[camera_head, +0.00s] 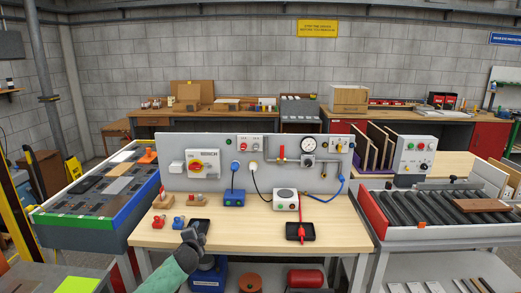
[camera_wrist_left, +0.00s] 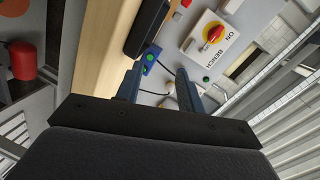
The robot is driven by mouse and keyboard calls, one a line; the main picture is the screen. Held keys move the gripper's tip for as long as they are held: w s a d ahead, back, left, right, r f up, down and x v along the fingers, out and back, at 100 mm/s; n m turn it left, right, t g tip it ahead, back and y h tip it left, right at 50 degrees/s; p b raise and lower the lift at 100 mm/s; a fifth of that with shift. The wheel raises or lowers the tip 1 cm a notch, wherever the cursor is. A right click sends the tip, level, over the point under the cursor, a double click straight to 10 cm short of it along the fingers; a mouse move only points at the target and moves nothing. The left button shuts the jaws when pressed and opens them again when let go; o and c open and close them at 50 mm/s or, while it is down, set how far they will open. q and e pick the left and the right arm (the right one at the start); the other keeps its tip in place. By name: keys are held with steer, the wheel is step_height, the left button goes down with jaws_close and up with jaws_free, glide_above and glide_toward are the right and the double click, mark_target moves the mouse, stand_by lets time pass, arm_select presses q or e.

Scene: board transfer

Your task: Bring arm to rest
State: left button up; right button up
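I cannot tell from the head view how high the gripper is above the bench. My right gripper is in neither view.
The bench back panel (camera_head: 216,148) carries switches, a gauge and cables. A roller conveyor (camera_head: 425,208) with a brown board (camera_head: 478,205) stands at right. A blue-and-green-edged table (camera_head: 88,222) with flat pieces stands at left.

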arm_select(q)
steer(key=s+d+f+n+g, duration=0.2)
steer(key=s+f, duration=0.2)
steer(key=s, duration=0.5)
steer(key=s+d+f+n+g, duration=0.1)
steer(key=s+f+n+g, duration=0.3)
steer(key=s, duration=0.6)
steer(key=s+d+f+n, duration=0.1)
steer(key=s+d+f, duration=0.1)
steer(key=s+f, duration=0.5)
steer(key=s+a+r+n+g, duration=0.15)
steer(key=s+n+g, duration=0.45)
steer(key=s, duration=2.8)
steer(key=s+d+f+g, duration=0.1)
steer(key=s+f, duration=0.1)
steer(key=f, duration=1.5)
steer(key=s+d+f+g+h, duration=0.1)
steer(key=d+f, duration=0.1)
steer(key=f, duration=1.5)
steer(key=shift+s+d+f, duration=0.2)
steer(key=shift+s+f, duration=0.15)
